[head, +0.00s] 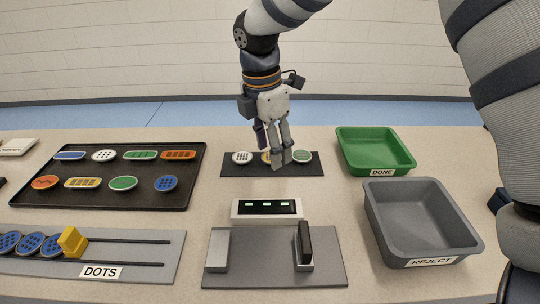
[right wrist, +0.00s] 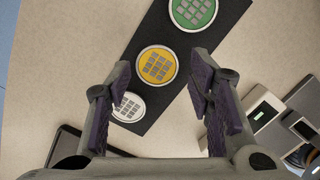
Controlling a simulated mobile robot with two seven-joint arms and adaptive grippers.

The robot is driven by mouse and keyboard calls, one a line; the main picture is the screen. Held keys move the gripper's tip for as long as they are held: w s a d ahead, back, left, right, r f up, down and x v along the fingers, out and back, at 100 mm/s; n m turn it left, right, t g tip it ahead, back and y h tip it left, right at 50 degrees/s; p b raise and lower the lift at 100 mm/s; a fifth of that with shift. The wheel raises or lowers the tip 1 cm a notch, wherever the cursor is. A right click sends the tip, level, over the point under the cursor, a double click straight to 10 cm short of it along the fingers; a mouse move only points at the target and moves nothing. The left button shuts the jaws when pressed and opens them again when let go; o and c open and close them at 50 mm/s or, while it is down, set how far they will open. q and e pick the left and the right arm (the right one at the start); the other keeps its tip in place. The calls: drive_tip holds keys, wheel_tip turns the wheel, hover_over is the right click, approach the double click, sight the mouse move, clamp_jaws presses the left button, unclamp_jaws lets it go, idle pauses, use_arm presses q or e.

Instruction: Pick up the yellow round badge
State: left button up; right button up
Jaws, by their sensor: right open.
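The yellow round badge (right wrist: 157,65) lies on a dark mat (head: 230,168), between a white badge and a green badge. It has a grid of small grey squares on it. In the head view the yellow badge (head: 265,157) is mostly hidden behind my right gripper (head: 272,158). In the right wrist view my right gripper (right wrist: 168,90) is open and empty, with its fingers on either side below the yellow badge. Its left finger partly covers the white badge (right wrist: 130,106). The green badge (right wrist: 193,10) lies beyond. My left gripper is not in view.
A green DONE tray (head: 376,135) and a grey REJECT tray (head: 418,255) stand at the right. A black tray (head: 120,200) with several badges is at the left. A press (head: 270,270) and a small panel with green lights (head: 267,222) are in front. A DOTS rack (head: 140,250) is front left.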

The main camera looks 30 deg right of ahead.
drive_tip(key=shift+d+f, duration=0.1)
drive_tip(key=shift+f, duration=0.6)
drive_tip(key=shift+w, duration=0.1)
drive_tip(key=c, duration=0.7)
